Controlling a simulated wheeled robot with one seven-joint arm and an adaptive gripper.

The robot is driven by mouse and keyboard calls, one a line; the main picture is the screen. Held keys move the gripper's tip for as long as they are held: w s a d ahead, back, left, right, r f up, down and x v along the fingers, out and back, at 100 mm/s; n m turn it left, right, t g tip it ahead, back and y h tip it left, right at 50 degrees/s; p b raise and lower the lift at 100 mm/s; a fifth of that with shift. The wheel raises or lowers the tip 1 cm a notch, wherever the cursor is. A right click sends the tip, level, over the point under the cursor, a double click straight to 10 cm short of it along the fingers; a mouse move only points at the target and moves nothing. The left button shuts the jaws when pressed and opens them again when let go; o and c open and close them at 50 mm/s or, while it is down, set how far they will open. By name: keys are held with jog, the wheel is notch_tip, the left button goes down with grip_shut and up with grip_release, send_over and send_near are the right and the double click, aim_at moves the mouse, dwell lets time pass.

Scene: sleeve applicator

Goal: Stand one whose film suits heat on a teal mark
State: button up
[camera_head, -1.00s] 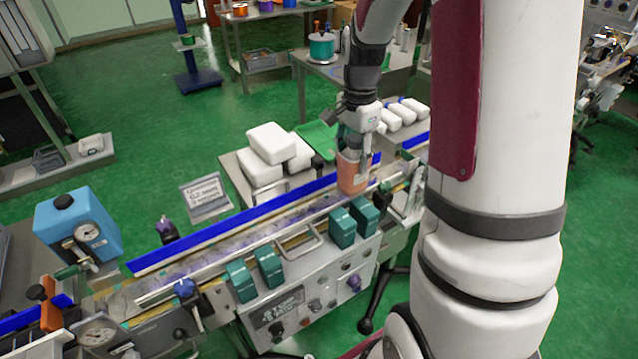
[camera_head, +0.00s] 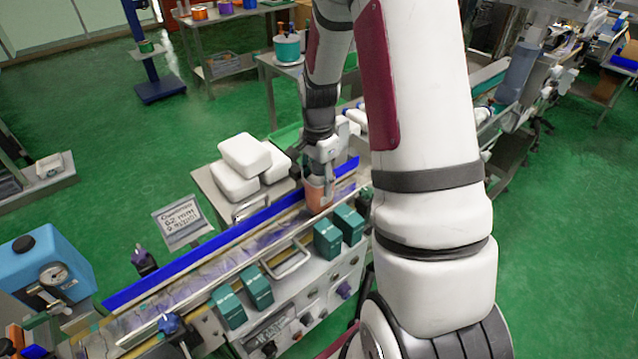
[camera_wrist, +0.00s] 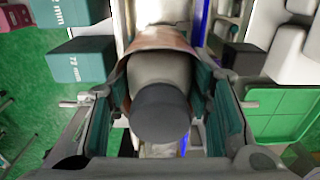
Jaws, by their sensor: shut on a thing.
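My gripper (camera_wrist: 160,100) is shut on a bottle with an orange film (camera_wrist: 155,40), a pale shoulder and a dark grey cap (camera_wrist: 160,112). Its teal finger pads press on both sides. In the head view the orange bottle (camera_head: 318,195) is upright at the far end of the conveyor (camera_head: 190,275), between the blue rail and the teal blocks. I cannot tell whether its base touches the belt. I cannot make out a teal mark.
Teal blocks (camera_head: 257,288) line the conveyor's near side; those in the wrist view (camera_wrist: 82,60) read "72 mm". White packs (camera_head: 245,155) lie on a side table beyond the blue rail (camera_head: 230,232). A green tray (camera_wrist: 275,112) lies there too. A sign (camera_head: 183,220) stands at left.

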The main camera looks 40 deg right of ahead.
jog(key=shift+f, duration=0.75)
jog(key=o, duration=1.4)
jog(key=shift+f, duration=0.15)
jog(key=shift+o, duration=0.2)
